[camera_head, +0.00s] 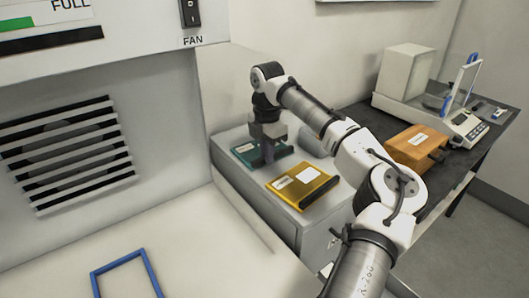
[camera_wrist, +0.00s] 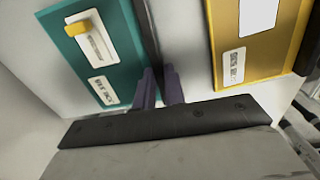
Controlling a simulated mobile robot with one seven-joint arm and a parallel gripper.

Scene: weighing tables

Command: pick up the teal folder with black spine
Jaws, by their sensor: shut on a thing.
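The teal folder with black spine (camera_head: 245,150) lies on the pale cabinet top by the wall, with white labels on its cover. In the wrist view the teal folder (camera_wrist: 125,55) is on the left, its black spine running up near the middle. My gripper (camera_head: 267,160) points down at the folder's spine edge. In the wrist view my gripper's fingers (camera_wrist: 160,85) are shut on the spine side. The folder appears to be still at the cabinet top; any gap beneath it cannot be made out.
A yellow folder with a dark spine (camera_head: 300,190) lies close by on the cabinet top (camera_head: 262,201). A grey rounded thing stands behind my arm. On the dark table at right are an orange-brown box (camera_head: 415,145) and a white balance (camera_head: 464,126). A blue frame (camera_head: 124,268) lies in front.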

